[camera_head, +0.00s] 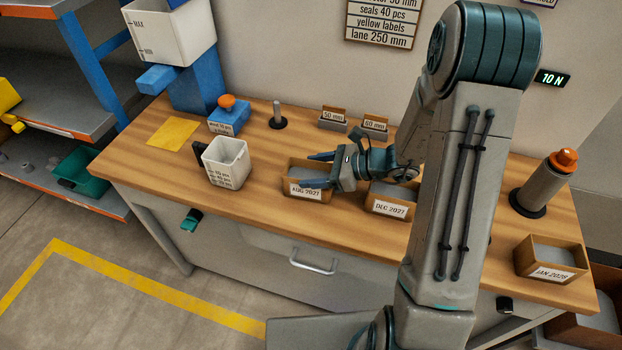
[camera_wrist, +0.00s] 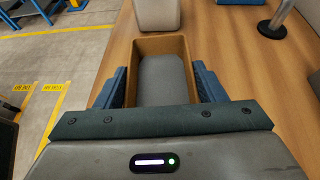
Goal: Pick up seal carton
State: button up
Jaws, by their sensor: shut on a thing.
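Three open-topped brown cartons with grey contents stand on the wooden bench, labelled AUG 2027 (camera_head: 308,192), DEC 2027 (camera_head: 389,209) and JAN 2028 (camera_head: 553,273). My gripper (camera_head: 318,170) is shut on the AUG 2027 carton, with one blue finger along each of two opposite sides. In the wrist view, this carton (camera_wrist: 161,44) sits upright between the fingers of my gripper (camera_wrist: 160,82). Its near end is hidden by the gripper body. I cannot tell if its base is clear of the bench. The DEC 2027 carton is partly behind my arm.
A white cup-like bin (camera_head: 227,163) stands left of the held carton. Small label holders (camera_head: 333,119) and a short post (camera_head: 277,118) are behind it. An orange-topped grey cylinder (camera_head: 544,186) stands at right. The bench's front left surface (camera_head: 150,175) is clear.

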jog(key=shift+r, duration=0.15)
jog(key=s+d+r+b, duration=0.1)
jog(key=s+d+r, duration=0.6)
jog(key=s+r, duration=0.2)
jog(key=shift+d+r, duration=0.2)
jog(key=shift+r, duration=0.65)
dwell(0.5)
dwell(0.4)
jog(key=o, duration=0.8)
jog(key=shift+c, duration=0.2)
jog(key=c, duration=1)
jog(key=shift+d, duration=0.1)
jog(key=shift+c, duration=0.4)
